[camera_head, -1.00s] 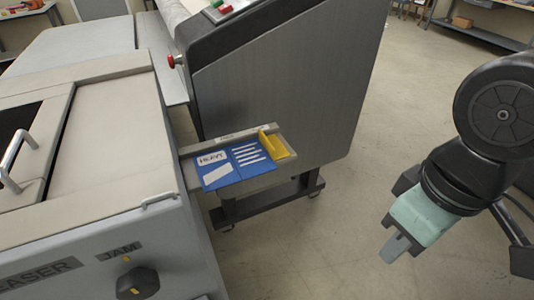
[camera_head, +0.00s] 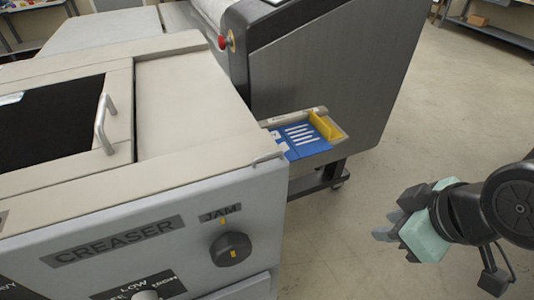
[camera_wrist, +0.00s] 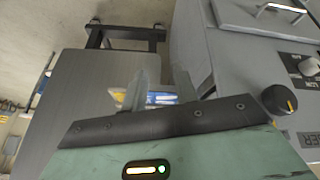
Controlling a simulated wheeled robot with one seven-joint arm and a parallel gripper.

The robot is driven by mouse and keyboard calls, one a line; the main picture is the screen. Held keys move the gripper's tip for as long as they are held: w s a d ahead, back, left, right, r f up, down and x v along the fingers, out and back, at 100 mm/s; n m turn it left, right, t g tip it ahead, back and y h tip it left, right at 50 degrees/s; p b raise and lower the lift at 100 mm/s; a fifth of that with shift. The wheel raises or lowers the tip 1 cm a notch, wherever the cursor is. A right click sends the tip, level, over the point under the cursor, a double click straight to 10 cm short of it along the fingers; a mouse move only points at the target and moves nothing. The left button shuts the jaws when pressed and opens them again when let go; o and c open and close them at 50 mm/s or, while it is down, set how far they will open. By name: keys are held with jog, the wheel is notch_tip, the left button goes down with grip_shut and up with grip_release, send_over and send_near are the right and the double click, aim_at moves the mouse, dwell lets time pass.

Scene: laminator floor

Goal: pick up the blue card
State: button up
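The blue card (camera_head: 302,141), with several white stripes, lies flat on a small grey tray (camera_head: 340,131) that sticks out beside the machines. The near corner of the creaser hides the left part of the blue printed area. In the wrist view a strip of blue and white (camera_wrist: 160,97) shows beyond and between my fingers. My gripper (camera_head: 385,225) has a teal body and grey fingers. It is to the right of the tray and apart from it, over open floor. In the wrist view its fingers (camera_wrist: 165,85) stand apart with nothing held between them.
A yellow piece (camera_head: 323,125) stands at the tray's right end. The grey creaser (camera_head: 160,225), with a JAM knob (camera_head: 231,249) and a handle (camera_head: 105,124), fills the left. A tall dark-edged machine (camera_head: 335,75) stands behind the tray. The floor (camera_head: 430,120) on the right is clear.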

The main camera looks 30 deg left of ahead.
jog(key=w+a+f+n+t+y+b, duration=0.4)
jog(key=a+f+n+t+y+b, duration=0.4)
jog(key=f+n, duration=0.45)
jog(key=w+a+r+n+y+p, duration=0.1)
jog(key=w+a+n+p, duration=0.1)
jog(key=w+a+p, duration=0.5)
jog(key=shift+w+a+r+y, duration=0.3)
jog(key=shift+w+a, duration=1.85)
jog(key=shift+a, duration=1.25)
grip_shut()
